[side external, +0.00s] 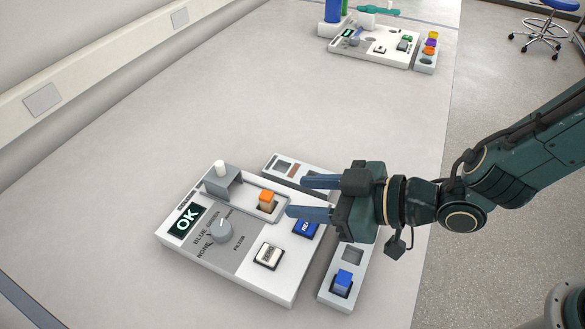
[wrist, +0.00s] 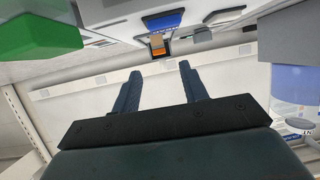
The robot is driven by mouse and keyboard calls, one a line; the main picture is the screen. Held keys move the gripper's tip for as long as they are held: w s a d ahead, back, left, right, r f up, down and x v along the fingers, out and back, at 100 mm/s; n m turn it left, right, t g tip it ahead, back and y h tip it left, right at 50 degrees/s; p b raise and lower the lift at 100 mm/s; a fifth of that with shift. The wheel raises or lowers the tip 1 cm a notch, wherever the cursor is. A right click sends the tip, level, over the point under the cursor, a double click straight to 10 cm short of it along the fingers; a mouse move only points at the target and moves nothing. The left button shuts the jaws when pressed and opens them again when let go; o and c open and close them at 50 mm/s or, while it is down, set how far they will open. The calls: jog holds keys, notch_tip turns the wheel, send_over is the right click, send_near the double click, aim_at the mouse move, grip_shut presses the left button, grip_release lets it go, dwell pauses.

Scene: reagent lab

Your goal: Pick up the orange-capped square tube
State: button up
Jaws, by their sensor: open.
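The orange-capped square tube (side external: 267,198) stands upright in a recess of the white desktop device (side external: 200,262). Its orange cap and part of its tan body show above the recess; the lower part is hidden. In the wrist view the orange cap (wrist: 158,49) shows beyond the fingertips, in line with the gap between them. My gripper (side external: 297,197) is open and empty, with its two blue fingers apart. In the side view the fingertips are just right of the tube and point toward it. The fingers also show in the wrist view (wrist: 160,68).
A grey block with a white knob (side external: 221,178) rises left of the tube. A white rack (side external: 330,297) beside the device holds a blue-capped tube (side external: 343,282). A similar device (side external: 372,45) stands farther back. The bench between is clear.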

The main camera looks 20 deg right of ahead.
aim_at(266, 194)
jog(key=shift+x, duration=3)
jog(key=shift+c, duration=0.2)
grip_shut()
